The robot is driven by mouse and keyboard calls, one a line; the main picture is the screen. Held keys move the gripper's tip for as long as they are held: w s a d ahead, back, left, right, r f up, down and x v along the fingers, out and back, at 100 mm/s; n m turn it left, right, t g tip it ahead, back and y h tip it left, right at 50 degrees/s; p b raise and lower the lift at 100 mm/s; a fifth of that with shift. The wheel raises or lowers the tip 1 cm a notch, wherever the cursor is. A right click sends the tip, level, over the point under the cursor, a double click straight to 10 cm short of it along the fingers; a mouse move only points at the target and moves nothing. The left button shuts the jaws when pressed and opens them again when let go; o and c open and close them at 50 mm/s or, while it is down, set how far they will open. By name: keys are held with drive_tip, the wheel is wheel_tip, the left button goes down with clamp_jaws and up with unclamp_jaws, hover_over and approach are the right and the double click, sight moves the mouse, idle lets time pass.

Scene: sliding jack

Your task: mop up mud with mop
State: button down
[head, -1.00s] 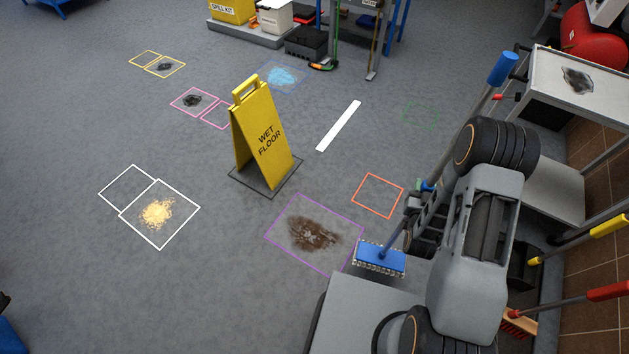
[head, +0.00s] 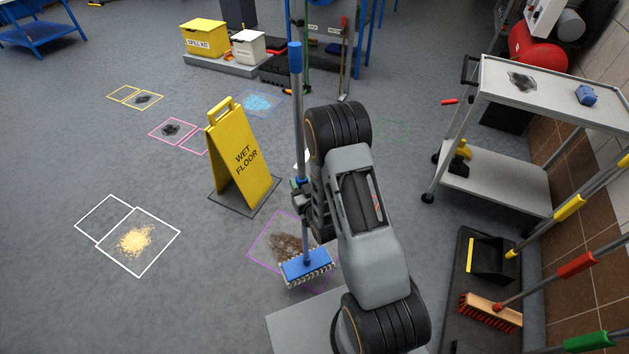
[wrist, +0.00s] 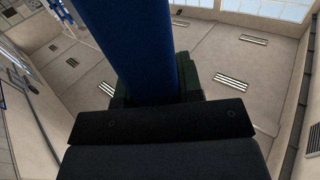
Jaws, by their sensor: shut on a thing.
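The brown mud patch (head: 286,246) lies on the grey floor inside a purple outline, in the head view. The mop has a blue head (head: 305,267) with a pale fringe, a grey handle and a blue grip end (head: 295,58). Its handle stands nearly upright. The mop head is over the near right part of the purple square and hides part of the mud; I cannot tell whether it touches the floor. My gripper (head: 300,190) is shut on the mop handle. In the wrist view the blue grip (wrist: 128,45) rises from the dark jaws.
A yellow wet floor sign (head: 240,160) stands behind the mud. Yellow powder (head: 135,241) lies in a white square at left. A grey cart (head: 545,95) is at right, with a red-bristled broom (head: 490,312) and dustpan (head: 490,260) near the wall. Floor left of the mud is clear.

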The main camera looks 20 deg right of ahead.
drive_tip(key=w+d+f+n+g+y+b, duration=0.1)
drive_tip(key=w+d+n+g+y+b, duration=0.3)
drive_tip(key=y+b, duration=0.7)
drive_tip(key=d+f+n+b, duration=0.3)
drive_tip(key=d+f+b, duration=0.2)
drive_tip(key=b, duration=1)
wheel_tip(320, 180, down, 2)
drive_tip(key=shift+s+n+g+b, duration=0.35)
drive_tip(key=shift+s+n+g, duration=0.05)
drive_tip(key=shift+s, duration=0.05)
drive_tip(key=shift+r, duration=0.15)
